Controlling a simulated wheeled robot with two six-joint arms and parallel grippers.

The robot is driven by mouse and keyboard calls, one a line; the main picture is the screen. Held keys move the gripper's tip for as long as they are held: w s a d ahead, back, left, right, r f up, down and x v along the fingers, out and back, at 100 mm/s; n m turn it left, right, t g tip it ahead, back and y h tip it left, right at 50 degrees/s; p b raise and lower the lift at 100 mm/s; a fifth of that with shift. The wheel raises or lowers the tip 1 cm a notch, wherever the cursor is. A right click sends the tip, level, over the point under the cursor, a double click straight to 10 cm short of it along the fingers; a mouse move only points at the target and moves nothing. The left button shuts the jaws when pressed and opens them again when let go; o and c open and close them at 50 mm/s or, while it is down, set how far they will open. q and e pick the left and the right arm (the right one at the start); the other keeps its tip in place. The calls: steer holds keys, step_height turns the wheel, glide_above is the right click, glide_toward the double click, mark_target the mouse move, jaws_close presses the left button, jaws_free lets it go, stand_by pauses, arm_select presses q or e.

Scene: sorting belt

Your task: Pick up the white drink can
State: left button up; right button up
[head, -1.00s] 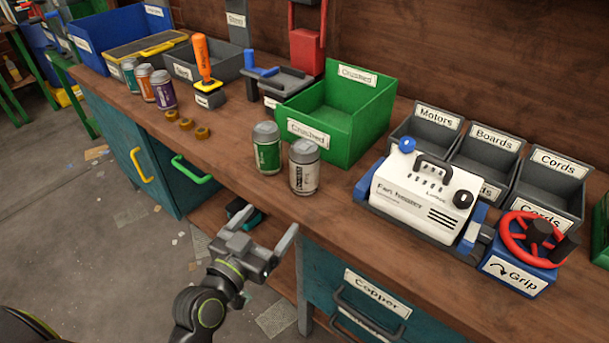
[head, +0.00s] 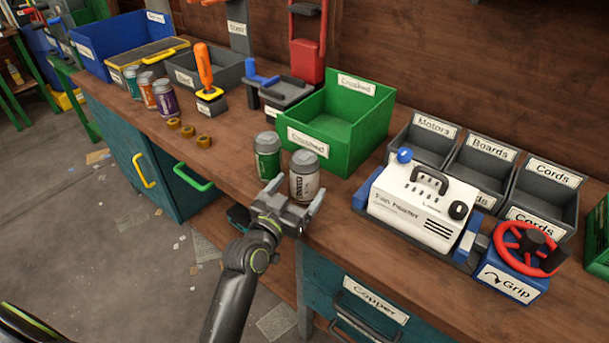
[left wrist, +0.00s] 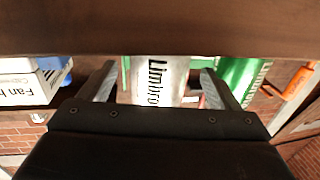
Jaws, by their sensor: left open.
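The white drink can (head: 304,177) stands upright near the bench's front edge in the head view, with a grey lid. My left gripper (head: 294,200) is open at the can's near side, its two fingers pointing towards it. In the left wrist view the white can (left wrist: 158,80) shows between the two open fingers (left wrist: 155,85). The fingers appear apart from the can's sides. How deep the can sits between them is hard to tell. My right gripper does not show.
A green can (head: 267,157) stands close to the left of the white can. A green Crushed bin (head: 308,151) is just behind. A white fan heater (head: 422,205) stands to the right. Several other cans and small brass nuts (head: 188,131) lie further left.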

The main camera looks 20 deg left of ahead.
mark_target(308, 176)
arm_select(q)
steer(key=w, duration=0.3)
steer(key=w+d+p, duration=0.1)
steer(key=w, duration=0.1)
steer(key=shift+r, duration=0.1)
steer(key=c, duration=1)
